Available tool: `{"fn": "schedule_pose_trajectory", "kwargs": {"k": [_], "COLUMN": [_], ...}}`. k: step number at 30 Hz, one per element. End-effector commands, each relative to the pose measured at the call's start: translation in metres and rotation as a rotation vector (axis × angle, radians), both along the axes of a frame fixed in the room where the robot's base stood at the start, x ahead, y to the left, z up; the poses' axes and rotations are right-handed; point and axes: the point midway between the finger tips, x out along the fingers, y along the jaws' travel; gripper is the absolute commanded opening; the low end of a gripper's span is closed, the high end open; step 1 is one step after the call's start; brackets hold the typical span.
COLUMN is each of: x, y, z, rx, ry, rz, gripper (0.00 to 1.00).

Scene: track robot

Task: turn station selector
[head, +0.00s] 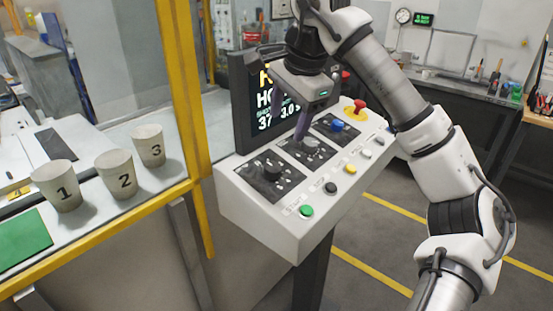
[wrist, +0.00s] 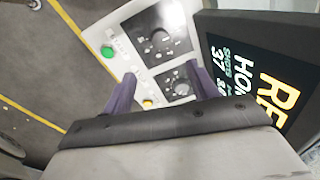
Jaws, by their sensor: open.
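The white sloped control console (head: 250,213) carries three black dial plates in a row. The near-left plate (head: 268,176) has a dark knob, the middle plate (head: 310,151) a grey-looking one, and the far-right plate a blue knob (head: 338,126). I cannot read which one is the station selector. My gripper (head: 293,130) is open and points down over the middle plate. In the wrist view its two purple fingers stand apart on either side of the middle plate (wrist: 179,88); the near-left plate (wrist: 158,38) lies beyond them. I cannot tell whether a finger touches the knob.
A screen (head: 244,104) stands behind the console, close to my gripper. A green button (head: 306,211), other buttons and a red emergency stop (head: 359,104) line the console. Numbered cups (head: 121,175) stand behind a yellow frame (head: 186,100) at left. The floor right of the console is open.

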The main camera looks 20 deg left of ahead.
Motion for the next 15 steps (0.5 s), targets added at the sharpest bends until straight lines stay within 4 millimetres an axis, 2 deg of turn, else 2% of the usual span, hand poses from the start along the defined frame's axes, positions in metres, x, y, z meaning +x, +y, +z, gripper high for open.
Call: {"fn": "schedule_pose_trajectory", "kwargs": {"k": [5,15], "x": [0.003,0.014], "y": [0.008,0.027], "z": [-0.026,-0.091], "rx": [0.004,0.005], "ry": [0.006,0.008], "rz": [0.004,0.004], "gripper": [0.59,0.59]}}
